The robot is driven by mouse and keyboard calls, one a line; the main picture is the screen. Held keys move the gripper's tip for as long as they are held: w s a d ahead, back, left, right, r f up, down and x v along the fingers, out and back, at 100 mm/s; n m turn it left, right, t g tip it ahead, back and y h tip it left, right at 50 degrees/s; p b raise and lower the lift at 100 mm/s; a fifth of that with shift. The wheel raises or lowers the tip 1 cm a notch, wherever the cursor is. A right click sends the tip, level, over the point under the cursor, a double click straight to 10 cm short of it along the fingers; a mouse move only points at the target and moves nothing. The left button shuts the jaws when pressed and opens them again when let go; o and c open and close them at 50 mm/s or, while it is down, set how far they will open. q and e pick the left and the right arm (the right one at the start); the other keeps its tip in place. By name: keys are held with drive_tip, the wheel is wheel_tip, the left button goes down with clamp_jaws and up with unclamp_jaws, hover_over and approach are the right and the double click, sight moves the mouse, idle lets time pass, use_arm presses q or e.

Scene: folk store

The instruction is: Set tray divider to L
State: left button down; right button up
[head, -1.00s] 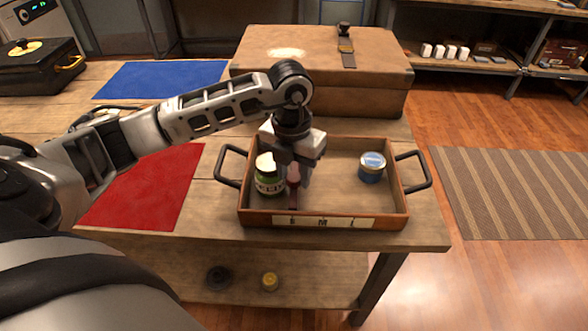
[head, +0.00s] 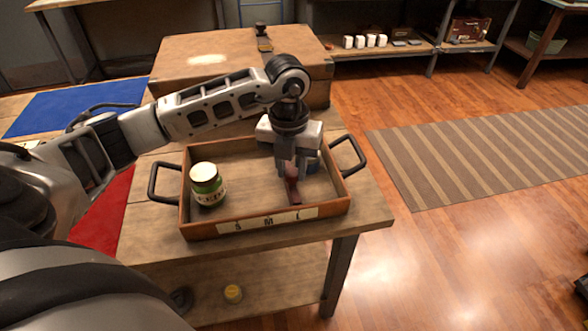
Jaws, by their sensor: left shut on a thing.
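The wooden tray (head: 186,205) has black side handles and a front label strip (head: 268,220) with three marks, apparently S, M and L. My left gripper (head: 291,172) points down into the tray's right part and is shut on the dark red divider (head: 294,192). The divider's front end is close to the rightmost mark, L. The gripper hides most of the rest of the divider. A green-labelled jar (head: 207,186) stands in the tray's left part, apart from the divider. A blue tin (head: 314,163) is mostly hidden behind the gripper. My right gripper is out of view.
A large brown case (head: 200,75) stands behind the tray. A blue mat (head: 70,108) and a red mat (head: 108,208) lie to the left. The floor to the right is open, with a striped rug (head: 480,155).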

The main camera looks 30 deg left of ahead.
use_arm(q)
drive_tip(key=shift+w+r, duration=0.1)
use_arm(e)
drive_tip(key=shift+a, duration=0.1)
use_arm(q)
drive_tip(key=c, duration=1.4)
unclamp_jaws()
drive_tip(key=shift+o, duration=0.2)
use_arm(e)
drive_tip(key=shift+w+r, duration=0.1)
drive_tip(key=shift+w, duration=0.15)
use_arm(q)
wheel_tip(320, 180, up, 16)
drive_tip(key=shift+a, duration=0.2)
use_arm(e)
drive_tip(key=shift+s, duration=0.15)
